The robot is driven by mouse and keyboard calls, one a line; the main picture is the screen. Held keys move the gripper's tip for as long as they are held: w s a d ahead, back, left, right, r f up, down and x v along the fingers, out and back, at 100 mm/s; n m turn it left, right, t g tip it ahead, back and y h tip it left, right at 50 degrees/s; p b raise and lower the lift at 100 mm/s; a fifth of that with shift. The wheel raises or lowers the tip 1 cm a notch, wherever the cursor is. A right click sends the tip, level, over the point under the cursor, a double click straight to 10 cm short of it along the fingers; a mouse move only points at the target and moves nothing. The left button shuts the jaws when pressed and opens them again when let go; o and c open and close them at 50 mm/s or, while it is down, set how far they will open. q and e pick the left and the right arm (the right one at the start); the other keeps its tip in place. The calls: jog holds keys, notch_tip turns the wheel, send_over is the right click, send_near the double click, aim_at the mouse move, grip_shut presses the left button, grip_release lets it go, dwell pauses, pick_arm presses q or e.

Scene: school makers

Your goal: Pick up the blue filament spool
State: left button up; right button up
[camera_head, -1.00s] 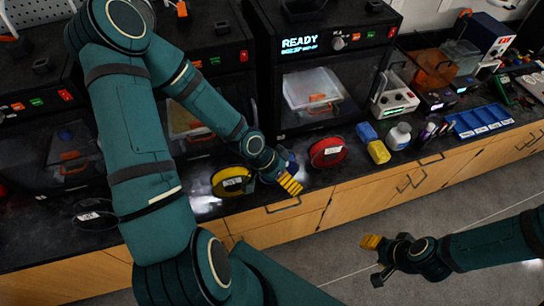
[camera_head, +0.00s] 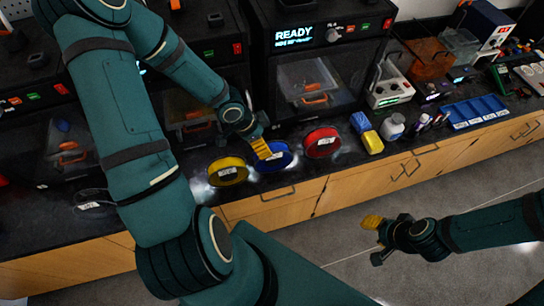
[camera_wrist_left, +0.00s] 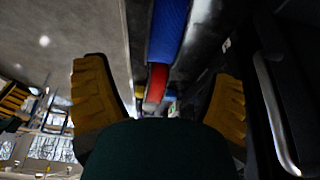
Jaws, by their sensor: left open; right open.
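The blue filament spool (camera_head: 281,159) stands on the dark counter between a yellow spool (camera_head: 228,171) and a red spool (camera_head: 322,142). My left gripper (camera_head: 262,149) is open just behind and above it, its yellow fingers overlapping the spool's upper left in the head view. In the left wrist view the blue spool (camera_wrist_left: 168,30) shows between the two spread fingers, near the top, with the red spool (camera_wrist_left: 156,84) beyond. I cannot tell whether a finger touches it. My right gripper (camera_head: 373,238) is open and empty, over the floor away from the counter.
3D printers line the counter's back, one with a READY display (camera_head: 293,35). A black spool (camera_head: 93,202) lies at left. Blue and yellow blocks (camera_head: 372,142), a white jar (camera_head: 392,127) and a blue tray (camera_head: 474,112) stand at right. Free floor (camera_head: 330,225) lies in front.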

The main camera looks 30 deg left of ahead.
aim_at(274, 151)
pick_arm(q)
jog(key=shift+x, duration=0.9)
jog(key=shift+b+x, duration=0.95)
jog(key=shift+x, duration=1)
jog(key=b+x, duration=0.1)
jog(key=x, duration=0.3)
jog(key=shift+w+b, duration=0.35)
jog(key=shift+b, duration=0.05)
jog(key=c, duration=1.4)
